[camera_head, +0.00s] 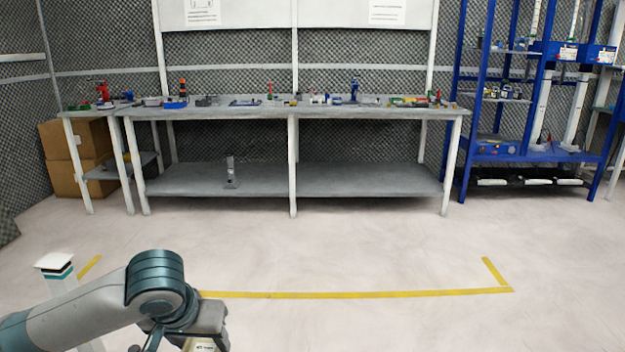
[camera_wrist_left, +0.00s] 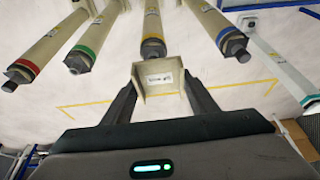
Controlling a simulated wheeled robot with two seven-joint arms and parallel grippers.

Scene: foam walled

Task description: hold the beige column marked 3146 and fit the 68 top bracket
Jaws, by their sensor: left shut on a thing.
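My left gripper (camera_wrist_left: 160,88) is shut on a beige, channel-shaped bracket (camera_wrist_left: 151,93) with a white label, too small to read for certain. In the head view my left gripper (camera_head: 190,338) is at the bottom edge, and a beige labelled piece of the bracket (camera_head: 203,346) shows beneath it. In the wrist view several beige columns fan out beyond the bracket, with red (camera_wrist_left: 48,42), green (camera_wrist_left: 97,33), yellow (camera_wrist_left: 153,28) and blue (camera_wrist_left: 214,24) bands. The yellow-banded one ends close to the bracket; contact cannot be told. I cannot read which is 3146. My right gripper is out of view.
A pale post with a teal band (camera_head: 58,268) stands at the left, beside my arm. Yellow tape (camera_head: 350,294) marks the open floor. A long grey workbench (camera_head: 290,112) with small parts stands at the back. A blue rack (camera_head: 525,152) is at the right, cardboard boxes (camera_head: 70,178) at the left.

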